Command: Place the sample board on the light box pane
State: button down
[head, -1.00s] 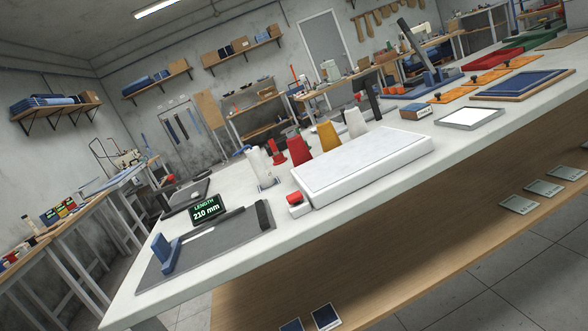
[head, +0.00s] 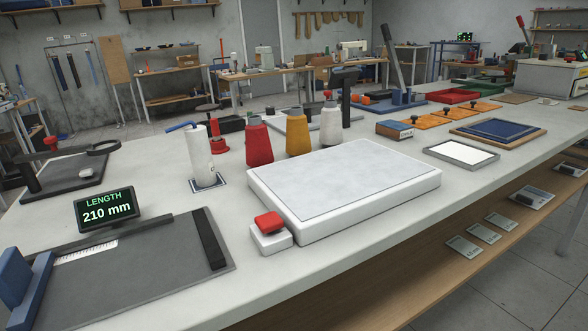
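The light box (head: 345,192) is a thick white slab near the middle of the bench, with a pale grey pane (head: 350,172) on top. The pane is bare. A red push button on a small white block (head: 270,232) stands at its front left corner. I cannot tell for certain which thing is the sample board. A flat blue panel on a wooden board (head: 498,133) lies at the right of the bench. A white sheet in a grey frame (head: 460,152) lies nearer, right of the light box. My gripper is not in view.
A measuring board (head: 140,265) with a "210 mm" display (head: 107,209) fills the front left.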

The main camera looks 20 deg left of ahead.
aim_at(317, 175)
jog(key=z, duration=0.1)
jog(key=k, duration=0.35)
jog(key=u, duration=0.4)
jog(key=i, duration=1.4)
jog(key=z, duration=0.35)
